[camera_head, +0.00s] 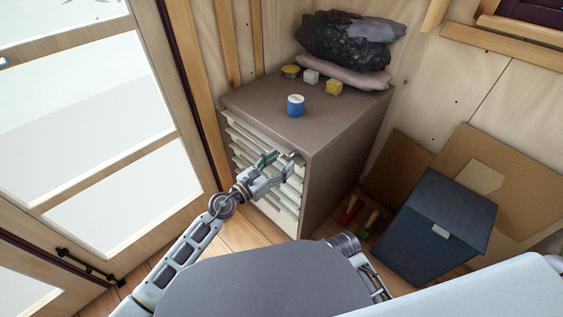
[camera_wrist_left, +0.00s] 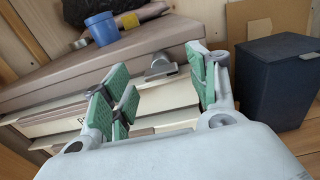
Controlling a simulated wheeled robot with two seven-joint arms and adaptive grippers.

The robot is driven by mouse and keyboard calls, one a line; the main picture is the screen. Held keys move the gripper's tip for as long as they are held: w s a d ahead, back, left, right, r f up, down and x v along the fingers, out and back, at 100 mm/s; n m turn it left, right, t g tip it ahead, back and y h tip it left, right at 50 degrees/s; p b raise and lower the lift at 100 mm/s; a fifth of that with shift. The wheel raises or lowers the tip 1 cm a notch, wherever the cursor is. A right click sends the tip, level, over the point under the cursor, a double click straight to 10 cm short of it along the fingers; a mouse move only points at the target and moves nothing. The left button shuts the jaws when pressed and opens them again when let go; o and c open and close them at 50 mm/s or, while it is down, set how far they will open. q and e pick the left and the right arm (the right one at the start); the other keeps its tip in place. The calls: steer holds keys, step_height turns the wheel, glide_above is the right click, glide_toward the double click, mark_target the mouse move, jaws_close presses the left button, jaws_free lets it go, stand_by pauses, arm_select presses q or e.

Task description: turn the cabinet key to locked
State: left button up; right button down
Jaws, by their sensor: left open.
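The grey-brown cabinet (camera_head: 335,175) stands against the wall, with several pale drawers on its front; it also shows in the left wrist view (camera_wrist_left: 150,43). A small grey metal piece, apparently the key in its lock (camera_wrist_left: 160,66), sits at the top of the cabinet front. I cannot tell its turned position. My left gripper (camera_head: 279,164) is open in front of the upper drawers. In the left wrist view, its green-padded fingers (camera_wrist_left: 150,82) stand either side of the key, apart from it, with nothing between them. My right gripper is not visible.
A dark blue box (camera_head: 435,225) and cardboard stand to the right. A glazed door (camera_head: 95,110) is at left.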

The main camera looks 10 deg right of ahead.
arm_select(q)
steer(key=shift+w+d, duration=0.3)
steer(key=shift+d, duration=0.15)
steer(key=c, duration=1)
